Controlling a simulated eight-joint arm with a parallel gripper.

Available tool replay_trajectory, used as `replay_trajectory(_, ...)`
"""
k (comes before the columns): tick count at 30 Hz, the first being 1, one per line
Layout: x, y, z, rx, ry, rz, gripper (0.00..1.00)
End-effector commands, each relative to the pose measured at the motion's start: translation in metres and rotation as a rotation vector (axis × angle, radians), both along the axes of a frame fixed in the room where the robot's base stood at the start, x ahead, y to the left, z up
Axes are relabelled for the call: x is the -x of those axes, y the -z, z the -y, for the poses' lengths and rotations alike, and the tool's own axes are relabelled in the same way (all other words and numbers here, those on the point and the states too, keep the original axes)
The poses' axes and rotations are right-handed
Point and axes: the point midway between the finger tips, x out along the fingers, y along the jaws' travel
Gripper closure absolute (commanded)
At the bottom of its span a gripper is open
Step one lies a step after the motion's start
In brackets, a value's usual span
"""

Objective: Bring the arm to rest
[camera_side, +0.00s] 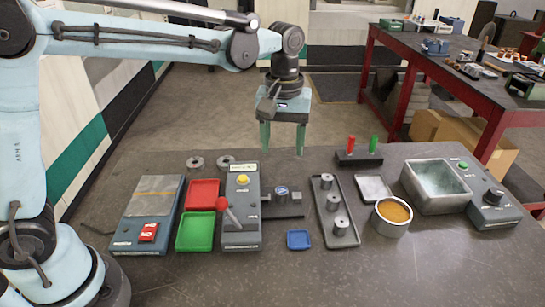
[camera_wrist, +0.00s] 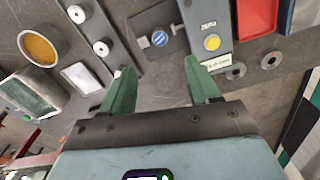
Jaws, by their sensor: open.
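My gripper (camera_side: 282,142) hangs above the far edge of the table, its green fingers pointing down, spread apart and empty. In the wrist view my gripper (camera_wrist: 160,84) also shows two green fingers with a wide gap and only table below. Under and in front of it, the press-like machine (camera_side: 241,208) has a yellow button and a red-knobbed lever. A small round part with a blue face (camera_side: 282,191) sits beside that machine. Nothing touches the fingers in either view.
A long tray (camera_side: 344,239) holds metal cylinders. Red (camera_side: 203,194) and green (camera_side: 195,231) trays, a small blue tray (camera_side: 299,239), a cup of orange material (camera_side: 393,214) and a grey basin (camera_side: 436,184) stand on the table. A holder (camera_side: 359,159) carries upright red and green pieces.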

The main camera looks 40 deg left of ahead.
Motion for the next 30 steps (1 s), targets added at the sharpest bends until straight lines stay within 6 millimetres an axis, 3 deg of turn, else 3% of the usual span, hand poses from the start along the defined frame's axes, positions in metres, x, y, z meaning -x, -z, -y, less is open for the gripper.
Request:
replay_trajectory(5,0.011,-0.008,-0.01,0.008,0.041,0.046,0.39)
replay_trajectory(15,0.062,-0.023,-0.05,-0.004,0.252,0.276,0.39)
replay_trajectory(24,0.109,-0.011,-0.078,-0.088,0.438,0.479,0.39)
replay_trajectory(30,0.128,0.002,-0.088,-0.154,0.526,0.571,0.39)
